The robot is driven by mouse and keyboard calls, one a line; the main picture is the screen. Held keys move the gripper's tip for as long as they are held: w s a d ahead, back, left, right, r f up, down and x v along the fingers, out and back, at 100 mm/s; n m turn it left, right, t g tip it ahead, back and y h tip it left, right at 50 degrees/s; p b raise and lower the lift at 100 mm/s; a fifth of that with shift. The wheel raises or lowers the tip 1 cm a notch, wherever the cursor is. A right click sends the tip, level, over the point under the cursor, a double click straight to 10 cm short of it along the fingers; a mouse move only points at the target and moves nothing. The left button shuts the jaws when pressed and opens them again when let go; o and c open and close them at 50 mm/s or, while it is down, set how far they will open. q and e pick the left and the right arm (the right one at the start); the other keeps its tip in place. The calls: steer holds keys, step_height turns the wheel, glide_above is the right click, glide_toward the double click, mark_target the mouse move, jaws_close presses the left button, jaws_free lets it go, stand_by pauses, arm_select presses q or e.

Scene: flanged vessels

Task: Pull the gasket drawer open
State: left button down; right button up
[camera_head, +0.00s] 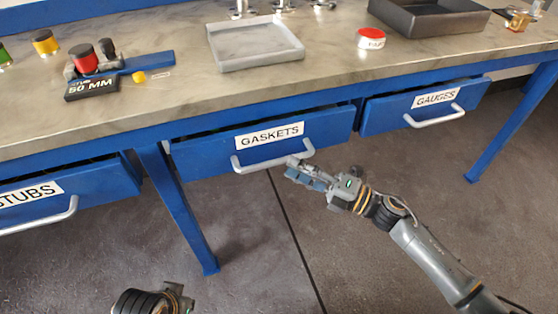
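The gasket drawer (335,127) is blue, with a white "GASKETS" label, under the middle of the workbench. A dark gap shows along the top of its front. Its pale bar handle (262,164) runs across the lower front. My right gripper (297,168) is at the right part of this handle, its fingers close to or around the bar. I cannot tell whether they are closed on it. At the bottom left only a dark ringed part of my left arm shows; its fingers are out of view.
The stubs drawer (100,190) is at left and the gauges drawer (380,116) at right. A blue table leg (180,215) stands left of the gasket drawer. A grey tray (255,62), a black tray (425,22) and a red round item (370,38) are on the worktop. The floor in front is clear.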

mark_target(279, 159)
steer(key=x, duration=0.5)
jaws_close()
